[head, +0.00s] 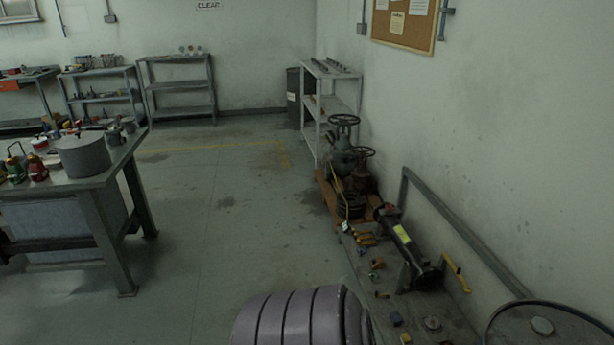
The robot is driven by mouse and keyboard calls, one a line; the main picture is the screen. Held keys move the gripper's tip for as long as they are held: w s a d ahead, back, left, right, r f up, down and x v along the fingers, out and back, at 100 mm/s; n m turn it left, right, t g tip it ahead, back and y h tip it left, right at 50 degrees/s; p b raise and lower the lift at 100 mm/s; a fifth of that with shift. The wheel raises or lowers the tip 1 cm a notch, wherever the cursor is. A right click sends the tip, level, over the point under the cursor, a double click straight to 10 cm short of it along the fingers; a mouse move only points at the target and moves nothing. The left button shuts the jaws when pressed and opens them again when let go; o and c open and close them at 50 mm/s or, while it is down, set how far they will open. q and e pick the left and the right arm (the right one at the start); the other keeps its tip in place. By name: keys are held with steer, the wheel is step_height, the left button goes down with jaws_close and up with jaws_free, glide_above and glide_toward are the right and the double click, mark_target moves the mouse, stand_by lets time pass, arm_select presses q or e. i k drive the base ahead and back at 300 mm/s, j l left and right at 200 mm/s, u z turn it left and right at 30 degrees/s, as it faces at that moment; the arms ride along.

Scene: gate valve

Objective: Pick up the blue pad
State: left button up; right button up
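I cannot make out the blue pad for sure in the head view. Neither of my grippers is in view.
A workbench (97,182) with a grey pot (83,155) stands at left. Valves with handwheels (343,120) stand along the right wall. A drum (548,327) fills the lower right corner. A ribbed purple-grey cylinder blocks the bottom centre. The middle floor is clear.

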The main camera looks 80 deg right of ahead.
mark_target(395, 317)
steer(key=z, duration=3.9)
